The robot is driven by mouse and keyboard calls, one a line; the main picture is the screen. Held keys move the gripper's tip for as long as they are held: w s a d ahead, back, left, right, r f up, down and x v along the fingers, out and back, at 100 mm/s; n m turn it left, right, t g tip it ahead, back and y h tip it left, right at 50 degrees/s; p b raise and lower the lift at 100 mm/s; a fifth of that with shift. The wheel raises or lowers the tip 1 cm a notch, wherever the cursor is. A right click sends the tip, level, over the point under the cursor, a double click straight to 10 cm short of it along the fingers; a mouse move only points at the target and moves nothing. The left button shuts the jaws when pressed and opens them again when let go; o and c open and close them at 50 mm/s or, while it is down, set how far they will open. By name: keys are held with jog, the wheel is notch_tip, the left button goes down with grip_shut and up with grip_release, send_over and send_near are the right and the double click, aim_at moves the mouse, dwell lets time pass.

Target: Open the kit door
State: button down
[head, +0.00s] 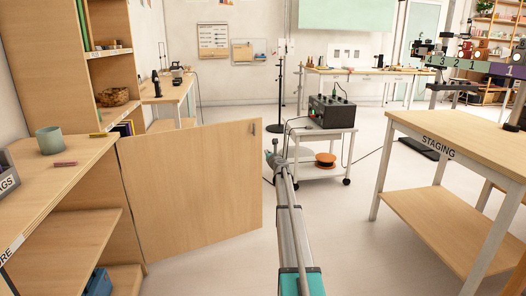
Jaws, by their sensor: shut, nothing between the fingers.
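The kit door (190,190) is a light wood panel in the head view. It stands swung out from the low shelf unit (70,187) on the left, with its hinge side by that unit and its free edge toward the middle of the room. A small dark handle (253,128) sits near the top of the free edge. My gripper (270,155) is just right of that edge, a little below the handle, at the end of my outstretched arm. It is shut and holds nothing. I cannot tell whether it touches the door.
A green cup (50,140) and a reddish block (65,164) stand on the unit's top. Beyond my gripper is a small wheeled cart (318,148) with a black box (332,112). The STAGING table (470,140) is at right. Open floor lies between.

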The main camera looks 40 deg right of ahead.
jog(key=shift+s+a, duration=0.15)
jog(key=shift+s, duration=0.55)
jog(key=s+a+f+n+g+y, duration=0.1)
jog(key=s+a+f+n+y, duration=0.15)
jog(key=a+n, duration=0.65)
jog(key=s+a+f+n+g+y, duration=0.2)
jog(key=a+n+y, duration=0.2)
jog(key=a, duration=1)
jog(key=s+a+f+n+g+y, duration=0.1)
jog(key=s+a+f+n+y, duration=0.15)
jog(key=a+n, duration=0.65)
jog(key=s+a+f+n+g+p, duration=0.1)
jog(key=s+a+f+n+g, duration=0.35)
jog(key=s+a, duration=0.55)
jog(key=s+a+f+n+g, duration=0.3)
jog(key=s+a+n+g, duration=0.15)
jog(key=s+a, duration=0.5)
jog(key=s+a+f+n+g+h, duration=0.1)
jog(key=s+a+n+g+h, duration=0.2)
jog(key=s, duration=0.6)
jog(key=s+a+f+n+g+h, duration=0.1)
jog(key=s+a+f+n, duration=0.15)
jog(key=s+n, duration=0.4)
notch_tip(320, 180, up, 39)
jog(key=s+m+p, duration=0.1)
jog(key=p, duration=3.7)
